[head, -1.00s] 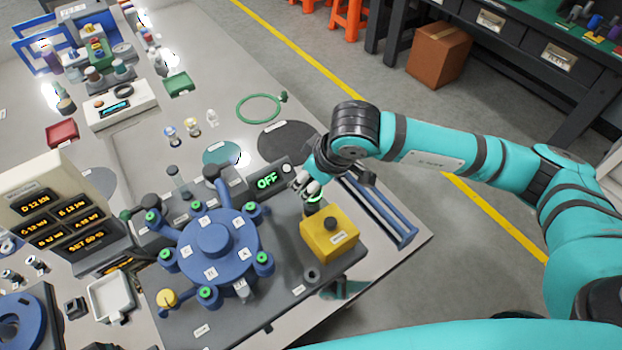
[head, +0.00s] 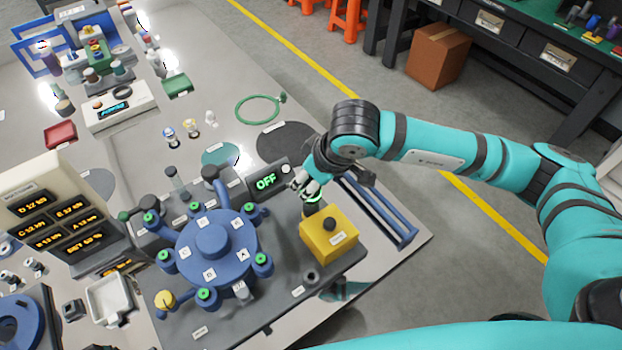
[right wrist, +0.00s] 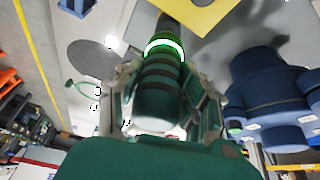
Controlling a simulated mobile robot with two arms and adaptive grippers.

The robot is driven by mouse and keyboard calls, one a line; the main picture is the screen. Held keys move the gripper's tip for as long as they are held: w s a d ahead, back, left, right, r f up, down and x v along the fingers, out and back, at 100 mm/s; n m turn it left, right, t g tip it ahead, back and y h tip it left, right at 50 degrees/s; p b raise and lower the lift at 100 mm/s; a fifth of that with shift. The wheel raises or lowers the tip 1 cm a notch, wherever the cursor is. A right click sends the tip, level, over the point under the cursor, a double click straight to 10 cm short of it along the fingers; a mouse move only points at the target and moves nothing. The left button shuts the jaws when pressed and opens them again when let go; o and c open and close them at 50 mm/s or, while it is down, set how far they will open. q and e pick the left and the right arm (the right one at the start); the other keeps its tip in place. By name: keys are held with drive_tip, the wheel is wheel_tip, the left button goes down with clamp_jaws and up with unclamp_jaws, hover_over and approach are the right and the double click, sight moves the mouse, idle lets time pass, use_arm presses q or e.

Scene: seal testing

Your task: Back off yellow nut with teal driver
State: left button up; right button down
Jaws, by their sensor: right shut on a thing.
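The yellow nut (head: 165,299) sits at the front left of the blue round fixture (head: 213,245). My right gripper (head: 311,190) is well to the right of it, behind the yellow block (head: 329,234). It is shut on the teal driver (head: 313,208), whose body also shows between the fingers in the right wrist view (right wrist: 159,92). A bright green ring circles the driver, and its dark far end points toward the yellow block's edge. I cannot tell whether that end touches anything. My left gripper is not in view.
Several green-topped nuts (head: 204,294) ring the blue fixture. A green "OFF" display (head: 266,181) stands just left of my right gripper. A readout box (head: 45,215) and a white tray (head: 108,299) are at left. Blue rails (head: 385,213) lie at right.

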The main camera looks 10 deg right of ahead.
drive_tip(key=b, duration=0.2)
drive_tip(key=shift+b, duration=0.4)
idle(4.1)
drive_tip(key=shift+r, duration=0.15)
drive_tip(key=shift+w+r+p, duration=0.1)
drive_tip(key=shift+r+p, duration=0.2)
drive_tip(key=shift+r, duration=0.45)
drive_tip(key=shift+r+p, duration=0.55)
drive_tip(key=shift+r, duration=1.3)
